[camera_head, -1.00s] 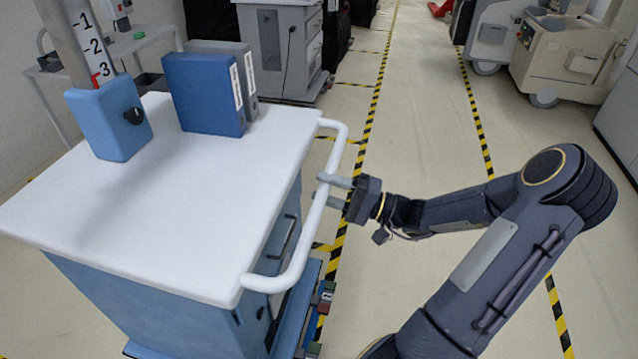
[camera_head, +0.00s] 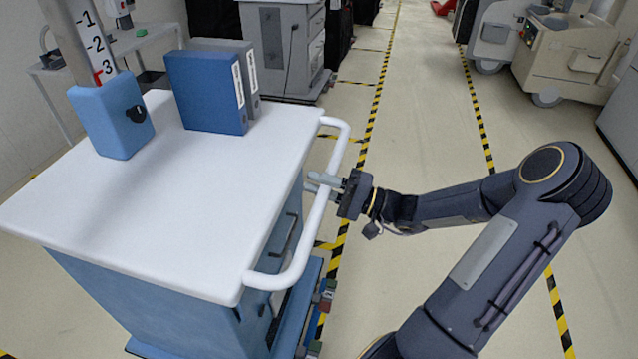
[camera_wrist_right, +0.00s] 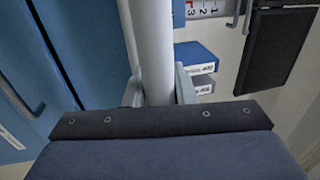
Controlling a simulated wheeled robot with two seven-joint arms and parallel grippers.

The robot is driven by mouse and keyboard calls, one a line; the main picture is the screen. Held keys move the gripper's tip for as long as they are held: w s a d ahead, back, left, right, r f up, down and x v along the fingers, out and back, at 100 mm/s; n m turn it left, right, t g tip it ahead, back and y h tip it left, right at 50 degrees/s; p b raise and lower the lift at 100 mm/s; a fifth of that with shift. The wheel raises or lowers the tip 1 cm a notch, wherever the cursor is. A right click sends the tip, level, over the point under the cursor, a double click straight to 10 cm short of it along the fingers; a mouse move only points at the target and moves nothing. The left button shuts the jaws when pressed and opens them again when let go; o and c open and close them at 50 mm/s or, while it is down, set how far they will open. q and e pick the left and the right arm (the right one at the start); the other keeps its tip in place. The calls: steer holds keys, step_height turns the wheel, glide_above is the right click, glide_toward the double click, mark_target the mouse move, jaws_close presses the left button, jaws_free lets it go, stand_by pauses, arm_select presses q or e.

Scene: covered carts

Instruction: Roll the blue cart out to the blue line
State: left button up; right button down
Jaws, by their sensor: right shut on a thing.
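The blue cart (camera_head: 150,295) has a white top and stands at the left in the head view. A white push handle (camera_head: 316,215) runs along its right side. My right gripper (camera_head: 326,182) is shut on this handle, with its fingers on either side of the bar. In the right wrist view the handle bar (camera_wrist_right: 153,45) passes between the two fingers (camera_wrist_right: 158,88). The blue line does not show clearly in these frames. My left gripper is not in view.
A blue binder (camera_head: 205,92) and a grey binder (camera_head: 252,80) stand on the cart top, beside a blue block (camera_head: 112,120) on a post. Yellow-black tape (camera_head: 372,110) marks the floor. Beige carts (camera_head: 562,55) stand at the back right; the aisle between is open.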

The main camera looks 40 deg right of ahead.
steer(key=shift+s+d+p, duration=0.25)
steer(key=shift+p, duration=0.25)
steer(key=shift+s+d, duration=0.25)
steer(key=shift+s, duration=0.15)
steer(key=c, duration=1.5)
jaws_free()
steer(key=shift+c, duration=0.2)
steer(key=o, duration=0.3)
steer(key=shift+w+a, duration=0.1)
steer(key=shift+w, duration=0.05)
steer(key=shift+o, duration=0.2)
steer(key=v, duration=0.8)
steer(key=shift+a, duration=0.1)
